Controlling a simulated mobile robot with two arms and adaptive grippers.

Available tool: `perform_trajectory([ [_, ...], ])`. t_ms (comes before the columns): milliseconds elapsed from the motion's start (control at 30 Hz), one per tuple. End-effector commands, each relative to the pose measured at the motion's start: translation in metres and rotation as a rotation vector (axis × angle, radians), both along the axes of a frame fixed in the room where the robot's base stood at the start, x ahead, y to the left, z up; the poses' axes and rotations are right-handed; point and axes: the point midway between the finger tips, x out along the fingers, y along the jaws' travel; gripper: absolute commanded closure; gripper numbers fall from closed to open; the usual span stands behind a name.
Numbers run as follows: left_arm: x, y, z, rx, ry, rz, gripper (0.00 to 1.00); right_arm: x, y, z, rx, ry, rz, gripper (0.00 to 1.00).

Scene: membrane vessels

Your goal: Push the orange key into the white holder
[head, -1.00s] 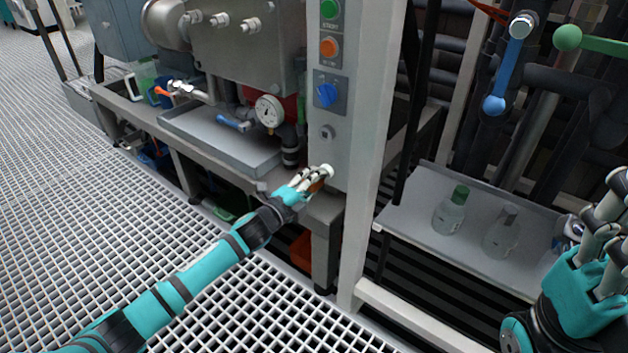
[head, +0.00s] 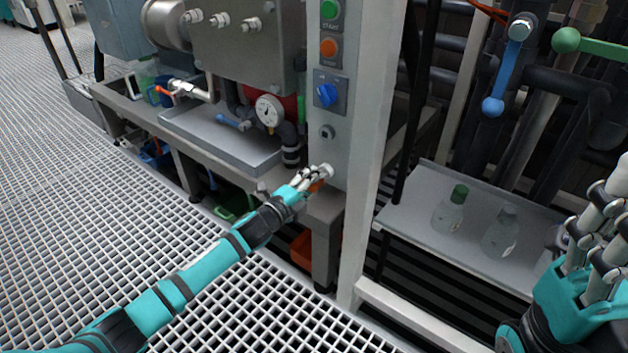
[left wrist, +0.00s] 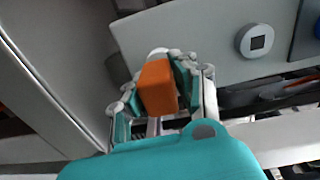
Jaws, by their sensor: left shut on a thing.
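The orange key (left wrist: 157,87) is a block held between the fingers of my left gripper (left wrist: 160,90), which is shut on it. In the head view only a bit of orange (head: 316,186) shows between the fingers of the left gripper (head: 310,178). A white round holder (head: 326,170) sits at the fingertips, low on the grey panel post. In the left wrist view the holder (left wrist: 158,53) is mostly hidden behind the key, so I cannot tell whether the key touches it. My right gripper (head: 597,225) is at the right edge, its fingers apart and nothing seen in them.
The grey panel (head: 329,150) carries a green button, an orange button, a blue knob and a square-socket fitting (left wrist: 256,41). A metal bench (head: 325,207) lies below the left hand. A shelf with clear bottles (head: 448,212) stands to the right. Grating floor is open at left.

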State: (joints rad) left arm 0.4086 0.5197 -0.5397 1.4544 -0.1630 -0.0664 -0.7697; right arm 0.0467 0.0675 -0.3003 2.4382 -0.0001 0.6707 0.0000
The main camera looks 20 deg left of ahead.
Motion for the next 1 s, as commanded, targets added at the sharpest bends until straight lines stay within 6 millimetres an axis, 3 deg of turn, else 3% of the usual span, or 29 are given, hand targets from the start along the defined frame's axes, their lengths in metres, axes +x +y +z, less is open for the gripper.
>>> perform_trajectory([
  [733,0.012,-0.004,0.001,-0.001,-0.002,0.000,1.00,-0.001,0.000,0.005,0.005,-0.015,-0.001,0.60],
  [767,0.012,-0.004,0.001,-0.001,-0.002,-0.001,0.70,-0.001,0.000,0.005,0.005,-0.015,-0.001,0.60],
  [933,0.012,-0.004,0.001,0.000,-0.001,0.000,0.48,-0.001,0.000,0.005,0.005,-0.016,-0.001,0.60],
  [1000,0.012,-0.004,0.000,0.000,-0.001,0.000,0.47,-0.001,0.000,0.005,0.005,-0.017,-0.001,0.60],
])
